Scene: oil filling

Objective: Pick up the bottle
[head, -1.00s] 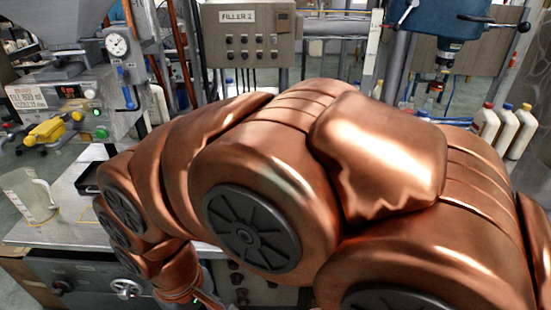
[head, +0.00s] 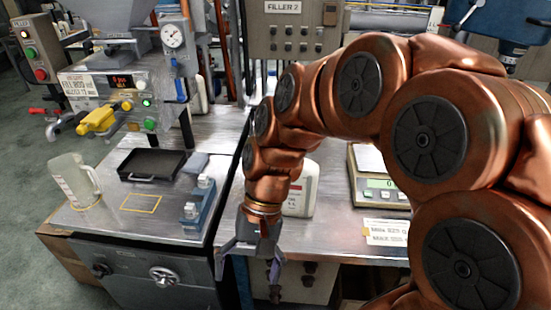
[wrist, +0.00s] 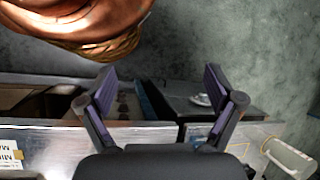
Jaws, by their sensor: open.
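A white bottle (head: 303,190) with a small red-marked label stands on the metal bench in the head view. My arm and wrist hide its left part. My gripper (head: 247,272) is open and empty, pointing down in front of the bench's front edge, lower and to the left of the bottle. In the wrist view my gripper (wrist: 160,92) shows two spread fingers with nothing between them. The bottle does not show in the wrist view.
A clear jug (head: 75,180), a black tray (head: 152,164) and a blue fixture (head: 197,207) are on the left cabinet. A scale (head: 378,181) and a printed card (head: 387,232) lie right of the bottle. The filler machine (head: 115,85) stands at the back left.

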